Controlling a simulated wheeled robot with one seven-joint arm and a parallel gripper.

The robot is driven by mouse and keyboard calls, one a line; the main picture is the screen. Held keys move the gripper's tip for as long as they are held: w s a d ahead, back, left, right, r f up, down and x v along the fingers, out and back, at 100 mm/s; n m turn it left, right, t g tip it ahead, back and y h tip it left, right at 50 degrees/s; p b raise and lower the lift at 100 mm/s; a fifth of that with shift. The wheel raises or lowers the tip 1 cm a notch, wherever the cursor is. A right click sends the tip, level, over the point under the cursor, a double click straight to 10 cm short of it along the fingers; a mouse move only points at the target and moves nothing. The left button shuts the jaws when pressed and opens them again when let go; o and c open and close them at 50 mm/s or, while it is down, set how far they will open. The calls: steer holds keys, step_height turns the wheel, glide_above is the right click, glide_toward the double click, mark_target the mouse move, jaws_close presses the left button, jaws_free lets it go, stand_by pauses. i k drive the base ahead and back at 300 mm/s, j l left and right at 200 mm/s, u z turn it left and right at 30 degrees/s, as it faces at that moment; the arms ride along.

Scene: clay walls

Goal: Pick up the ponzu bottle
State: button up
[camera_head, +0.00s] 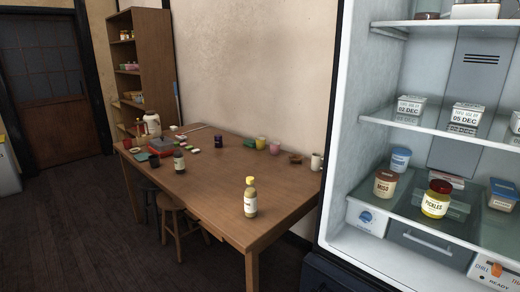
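A small bottle with a yellow cap, a pale label and light brown contents (250,200) stands upright near the front right of the wooden table (205,200). My gripper is not in view.
An open fridge (350,130) with jars and boxes stands at the right, close to the table. Stools (178,220) sit at the table's front left. Cups (275,148) line the wall side. A shelf unit (155,60) stands behind. The tabletop around the yellow-capped bottle is clear.

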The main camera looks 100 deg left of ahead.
mark_target(178, 156)
steer(key=u, duration=0.5)
steer(key=i+u, duration=0.1)
steer(key=u, duration=1.4)
steer(key=i+u, duration=0.1)
steer(key=u, duration=0.4)
steer(key=l+u, duration=0.1)
steer(key=u, duration=0.9)
steer(key=i+j+z, duration=0.15)
steer(key=i+j, duration=0.25)
steer(key=i, duration=0.25)
steer(key=i+j+z, duration=0.15)
steer(key=i+j, duration=0.3)
steer(key=i, duration=0.2)
